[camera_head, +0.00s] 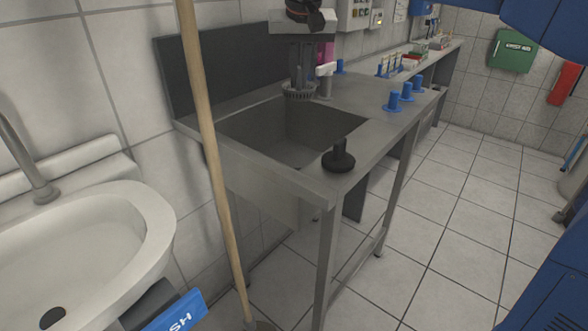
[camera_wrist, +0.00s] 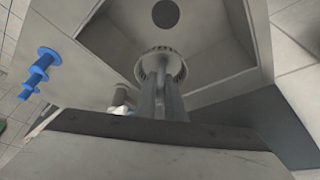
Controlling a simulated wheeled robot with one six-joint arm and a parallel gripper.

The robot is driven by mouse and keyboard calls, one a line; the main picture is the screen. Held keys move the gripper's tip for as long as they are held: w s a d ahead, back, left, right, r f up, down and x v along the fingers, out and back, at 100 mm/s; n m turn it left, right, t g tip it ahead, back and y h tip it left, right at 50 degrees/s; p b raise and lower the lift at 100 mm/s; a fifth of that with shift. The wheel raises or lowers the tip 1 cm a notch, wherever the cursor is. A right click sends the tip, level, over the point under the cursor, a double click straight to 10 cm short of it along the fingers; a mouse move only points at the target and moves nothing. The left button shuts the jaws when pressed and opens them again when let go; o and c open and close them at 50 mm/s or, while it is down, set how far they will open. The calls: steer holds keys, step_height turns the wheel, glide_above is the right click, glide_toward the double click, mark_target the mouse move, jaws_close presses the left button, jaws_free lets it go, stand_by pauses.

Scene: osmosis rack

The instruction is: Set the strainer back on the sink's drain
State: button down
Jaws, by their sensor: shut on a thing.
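My gripper (camera_head: 300,78) points down above the back right part of the steel sink (camera_head: 248,131). It is shut on the strainer (camera_head: 299,91), a small grey round piece with a slotted rim. In the wrist view the fingers (camera_wrist: 163,88) meet at the strainer (camera_wrist: 154,70), which hangs near the basin's edge. The drain (camera_wrist: 166,13) shows in that view as a dark round hole in the basin floor, uncovered and apart from the strainer.
A black knobbed piece (camera_head: 338,158) stands on the sink's front right corner. Blue spool-shaped pieces (camera_head: 394,103) stand on the counter at right. A white fitting (camera_head: 325,80) is close beside my gripper. A wooden pole (camera_head: 205,120) crosses before the sink's left side.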

step_height(320, 180, down, 24)
steer(key=shift+w+r, duration=0.1)
stand_by(0.7)
steer(key=shift+f, duration=0.35)
steer(key=c, duration=1.8)
jaws_free()
steer(key=shift+c, duration=0.2)
steer(key=shift+r, duration=0.3)
steer(key=v, duration=1.2)
steer(key=shift+a, duration=0.1)
